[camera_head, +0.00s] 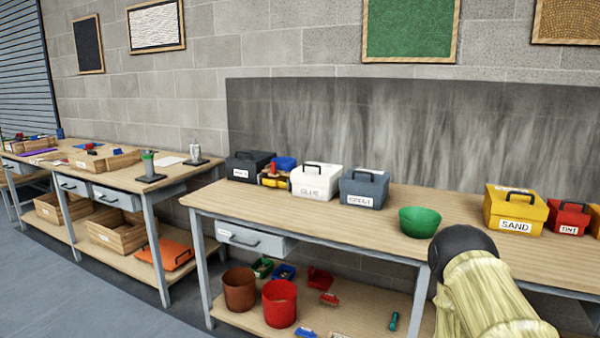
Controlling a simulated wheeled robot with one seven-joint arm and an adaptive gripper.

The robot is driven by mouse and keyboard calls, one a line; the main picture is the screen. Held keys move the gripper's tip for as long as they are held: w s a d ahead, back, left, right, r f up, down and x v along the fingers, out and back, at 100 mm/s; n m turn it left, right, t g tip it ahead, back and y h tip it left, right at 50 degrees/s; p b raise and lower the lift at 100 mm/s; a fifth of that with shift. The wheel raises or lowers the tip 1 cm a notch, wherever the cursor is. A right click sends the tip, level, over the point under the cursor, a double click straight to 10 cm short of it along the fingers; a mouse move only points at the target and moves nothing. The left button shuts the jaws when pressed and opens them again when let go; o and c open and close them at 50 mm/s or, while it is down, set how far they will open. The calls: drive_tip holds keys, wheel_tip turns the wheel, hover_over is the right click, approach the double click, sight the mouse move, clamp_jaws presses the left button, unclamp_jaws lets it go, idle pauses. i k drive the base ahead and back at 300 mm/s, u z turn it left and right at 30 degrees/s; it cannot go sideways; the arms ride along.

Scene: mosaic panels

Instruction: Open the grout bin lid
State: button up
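A blue-grey bin (364,188) stands on the near workbench, left of a green bowl. Its white front label is blurred but seems to read GROUT. Its lid, with a dark handle on top, looks shut. A white bin (316,182) stands just left of it, and a black bin (247,167) further left. A part of my arm, pale and ribbed with a dark rounded end, shows at the lower right, in front of the bench. My gripper's fingers do not show.
The green bowl (419,222), a yellow SAND bin (515,210) and a red TINT bin (567,218) stand to the right on the workbench (330,218). Floor is clear at lower left.

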sight(364, 181)
drive_tip(key=u, duration=0.95)
drive_tip(key=i, duration=1.15)
drive_tip(key=z, duration=0.9)
drive_tip(key=i, duration=0.75)
drive_tip(key=z, duration=0.7)
